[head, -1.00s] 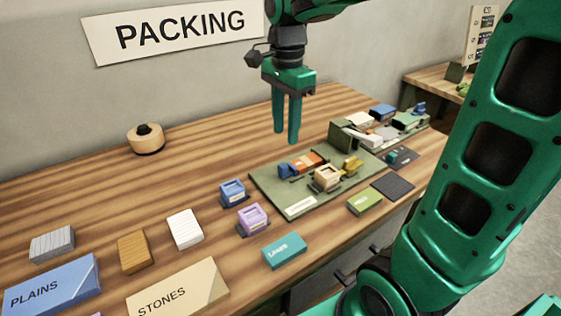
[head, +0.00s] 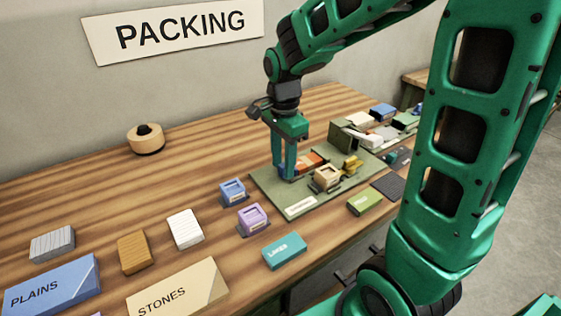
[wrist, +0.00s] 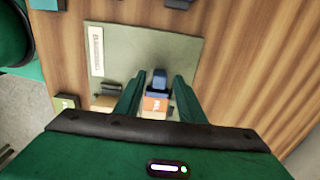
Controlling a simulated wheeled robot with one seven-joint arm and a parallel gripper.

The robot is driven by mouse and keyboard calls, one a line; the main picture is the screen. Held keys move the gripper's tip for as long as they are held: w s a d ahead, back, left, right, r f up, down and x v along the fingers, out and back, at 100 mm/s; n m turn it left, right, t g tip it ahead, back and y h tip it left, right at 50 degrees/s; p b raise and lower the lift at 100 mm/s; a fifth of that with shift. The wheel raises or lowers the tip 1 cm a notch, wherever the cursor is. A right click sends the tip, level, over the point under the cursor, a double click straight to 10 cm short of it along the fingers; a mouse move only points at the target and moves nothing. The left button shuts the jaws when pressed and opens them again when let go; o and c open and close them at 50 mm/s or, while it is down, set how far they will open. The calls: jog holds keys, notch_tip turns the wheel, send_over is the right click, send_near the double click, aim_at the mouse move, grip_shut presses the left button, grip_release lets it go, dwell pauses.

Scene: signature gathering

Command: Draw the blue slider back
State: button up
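The blue slider (wrist: 159,80) stands on a green board (head: 268,187) with an orange piece (head: 310,161) behind it. The orange piece also shows in the wrist view (wrist: 155,105). My gripper (head: 285,174) points down over the board, its fingertips low at the slider. In the wrist view the two fingers (wrist: 160,80) are apart, one on each side of the slider, with gaps showing beside it. In the head view the fingers hide most of the slider.
A cream block (head: 326,177) and a yellow piece (head: 352,165) stand close to the right of my gripper on the board. Blue (head: 232,192) and purple (head: 252,217) holders stand to the left. The back left of the table is mostly clear.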

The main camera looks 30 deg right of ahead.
aim_at(270, 182)
grip_shut()
jog(key=shift+s+a, duration=0.2)
jog(key=shift+a, duration=1.85)
grip_release()
notch_tip(270, 182, up, 11)
jog(key=shift+f, duration=0.1)
jog(key=s+d+f+n, duration=0.4)
jog(key=s+d+n, duration=0.1)
jog(key=s+d, duration=0.4)
jog(key=s+d+f+n, duration=0.3)
jog(key=s+d+n, duration=0.2)
jog(key=s+d, duration=0.4)
jog(key=s, duration=0.4)
jog(key=shift+s+f, duration=0.15)
jog(key=shift+f, duration=0.2)
